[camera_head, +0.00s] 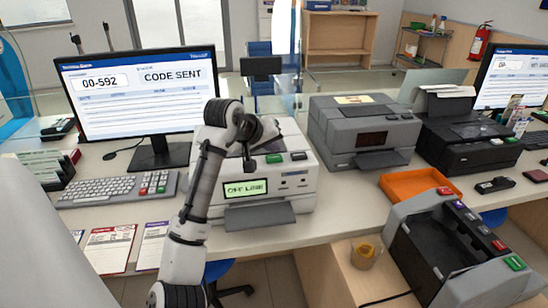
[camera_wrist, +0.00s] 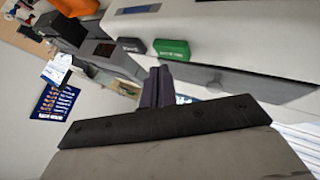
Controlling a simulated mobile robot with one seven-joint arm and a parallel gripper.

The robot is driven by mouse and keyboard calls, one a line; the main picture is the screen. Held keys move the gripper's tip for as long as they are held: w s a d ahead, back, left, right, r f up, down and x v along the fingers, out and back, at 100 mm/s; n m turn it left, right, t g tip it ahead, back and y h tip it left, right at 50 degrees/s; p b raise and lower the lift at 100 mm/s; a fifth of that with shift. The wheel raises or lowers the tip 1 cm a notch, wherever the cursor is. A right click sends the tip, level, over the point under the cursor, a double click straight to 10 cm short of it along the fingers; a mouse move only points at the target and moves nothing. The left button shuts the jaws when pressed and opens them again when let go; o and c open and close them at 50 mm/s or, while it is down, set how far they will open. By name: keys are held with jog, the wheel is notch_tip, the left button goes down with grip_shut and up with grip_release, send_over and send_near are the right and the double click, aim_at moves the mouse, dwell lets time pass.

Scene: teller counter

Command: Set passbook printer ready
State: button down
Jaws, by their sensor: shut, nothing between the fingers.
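The passbook printer appears to be the cream machine (camera_head: 300,185) in the middle of the counter. Its lit display (camera_head: 246,188) reads "OFF LINE". A green button (camera_head: 299,155) and a dark button (camera_head: 275,159) sit side by side on its upper front; the wrist view shows the green button (camera_wrist: 171,49) and dark button (camera_wrist: 131,44) close to my fingertips. My gripper (camera_head: 250,164) is shut and empty, pointing down over the printer's top, left of the dark button. The fingers also show in the wrist view (camera_wrist: 158,75). I cannot tell whether they touch the printer. My arm hides the printer's left side.
A monitor (camera_head: 140,90) reads "00-592" and "CODE SENT", with a keyboard (camera_head: 118,190) before it. A grey printer (camera_head: 362,130), a black printer (camera_head: 465,140) and an orange tray (camera_head: 420,184) stand right. A grey machine (camera_head: 455,250) with coloured buttons is at front right. Leaflets (camera_head: 108,248) lie front left.

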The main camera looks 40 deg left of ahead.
aim_at(272, 159)
dwell(0.8)
jog(key=shift+f, duration=0.45)
jog(key=shift+f, duration=0.45)
dwell(0.6)
jog(key=shift+r, duration=0.1)
jog(key=shift+r+p, duration=0.7)
jog(key=shift+r, duration=0.1)
jog(key=shift+r+p, duration=2.15)
jog(key=shift+r, duration=0.3)
jog(key=shift+r, duration=0.1)
